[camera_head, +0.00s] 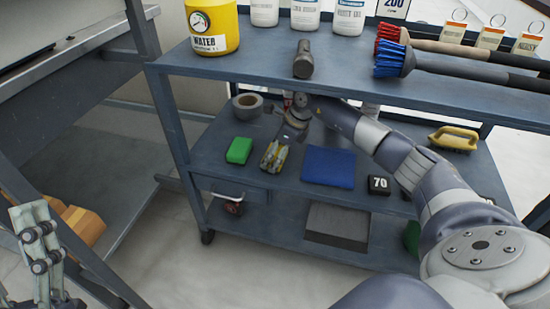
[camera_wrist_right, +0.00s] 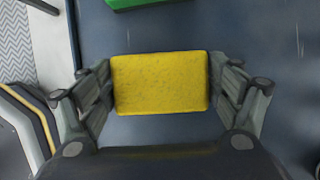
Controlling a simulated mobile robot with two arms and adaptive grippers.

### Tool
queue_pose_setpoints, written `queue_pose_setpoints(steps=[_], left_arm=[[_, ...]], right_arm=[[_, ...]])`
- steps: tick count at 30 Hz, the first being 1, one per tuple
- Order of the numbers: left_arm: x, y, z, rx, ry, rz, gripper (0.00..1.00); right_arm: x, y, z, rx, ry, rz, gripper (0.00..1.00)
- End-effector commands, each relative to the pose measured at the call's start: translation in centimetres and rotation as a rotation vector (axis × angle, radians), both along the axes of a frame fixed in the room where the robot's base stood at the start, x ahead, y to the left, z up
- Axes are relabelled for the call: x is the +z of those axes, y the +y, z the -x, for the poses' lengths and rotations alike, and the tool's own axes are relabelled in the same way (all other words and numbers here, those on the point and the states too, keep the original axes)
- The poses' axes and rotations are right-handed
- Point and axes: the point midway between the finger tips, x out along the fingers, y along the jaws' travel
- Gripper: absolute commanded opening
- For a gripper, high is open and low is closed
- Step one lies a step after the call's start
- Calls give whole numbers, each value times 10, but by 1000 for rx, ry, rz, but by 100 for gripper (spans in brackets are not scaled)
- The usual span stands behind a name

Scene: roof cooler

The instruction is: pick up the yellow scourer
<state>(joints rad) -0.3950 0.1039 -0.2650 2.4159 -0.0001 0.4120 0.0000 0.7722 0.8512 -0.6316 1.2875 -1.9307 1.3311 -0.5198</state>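The yellow scourer (camera_wrist_right: 160,83) fills the middle of the right wrist view, flat side to the camera. My right gripper (camera_wrist_right: 160,78) has one finger along each short side of it, and both fingers appear to touch its edges. In the head view my right gripper (camera_head: 272,157) is at the middle shelf of the blue trolley, with a little yellow between its fingers; most of the scourer is hidden there. Whether the scourer rests on the shelf or is just above it is unclear. My left gripper (camera_head: 38,245) is at the lower left, only partly in view and empty as far as visible.
On the middle shelf (camera_head: 212,160), a green block (camera_head: 239,150) lies just left of my right gripper, a blue pad (camera_head: 329,167) right of it, and a tape roll (camera_head: 247,105) behind. The top shelf (camera_head: 200,62) overhangs, with a hammer (camera_head: 303,61) near its edge.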

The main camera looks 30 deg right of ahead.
Motion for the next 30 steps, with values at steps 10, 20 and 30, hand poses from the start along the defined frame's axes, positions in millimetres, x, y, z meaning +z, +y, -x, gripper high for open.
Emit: queue_pose_setpoints(steps=[10, 20, 30], left_arm=[[0, 0, 0, 0, 1, 0, 53], [-9, -1, -11, 6, 71, -21, 53], [-53, -4, -46, 20, 357, -103, 53]], right_arm=[[-1, 0, 0, 0, 1, 1, 59], [7, 0, 0, 1, -1, 1, 59], [17, 25, 22, 5, 0, 1, 59]])
